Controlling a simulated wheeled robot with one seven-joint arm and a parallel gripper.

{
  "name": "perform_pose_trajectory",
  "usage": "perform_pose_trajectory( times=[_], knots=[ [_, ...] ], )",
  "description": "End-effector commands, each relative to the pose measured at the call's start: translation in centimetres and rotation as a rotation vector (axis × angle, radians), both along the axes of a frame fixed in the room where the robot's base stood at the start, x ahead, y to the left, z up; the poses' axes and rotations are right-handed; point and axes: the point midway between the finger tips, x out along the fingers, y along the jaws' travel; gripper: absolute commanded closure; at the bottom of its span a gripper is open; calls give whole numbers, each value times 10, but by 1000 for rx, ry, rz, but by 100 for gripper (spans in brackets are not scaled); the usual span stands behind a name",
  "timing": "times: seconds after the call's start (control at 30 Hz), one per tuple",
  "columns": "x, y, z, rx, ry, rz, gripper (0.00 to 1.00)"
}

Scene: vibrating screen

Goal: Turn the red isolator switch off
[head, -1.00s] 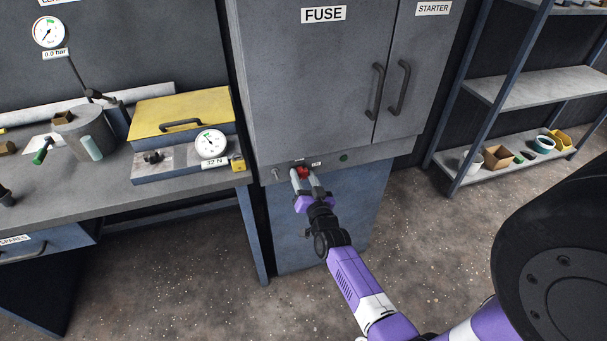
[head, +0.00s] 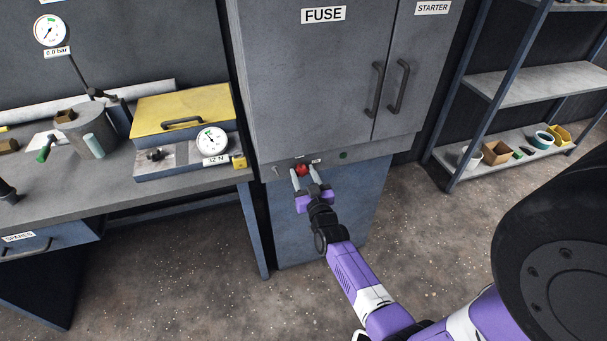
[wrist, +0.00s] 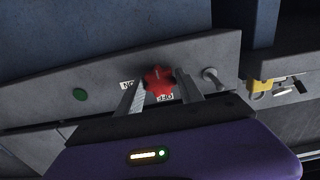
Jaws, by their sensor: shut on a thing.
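The red isolator switch (head: 301,170) is a lobed knob on the sill panel below the FUSE cabinet. In the wrist view the red knob (wrist: 158,81) shows between my two fingers, with an ON label (wrist: 127,85) to its left and an OFF label (wrist: 165,97) just below it, both upside down. My gripper (head: 305,180) is at the knob, one finger on each side, shut on it; it also shows in the wrist view (wrist: 160,92). I cannot tell for certain which label the knob points to.
A green button (head: 343,155) and a small metal peg (head: 276,170) sit on the same panel, either side of the knob. The workbench (head: 215,184) with gauge and yellow-lidded box stands at left. A shelf rack (head: 475,173) stands at right. The floor between is clear.

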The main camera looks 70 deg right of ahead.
Motion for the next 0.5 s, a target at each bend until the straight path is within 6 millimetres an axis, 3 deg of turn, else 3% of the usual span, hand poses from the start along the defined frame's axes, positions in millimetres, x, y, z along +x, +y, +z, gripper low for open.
perform_pose_trajectory(
  times=[0.2,0.23,0.3,0.5],
  knots=[
    [0,1,-2,2,3,1,97],
    [0,1,-2,2,3,1,50],
    [0,1,-2,3,3,1,37],
    [0,0,-1,2,1,0,37]
  ],
)
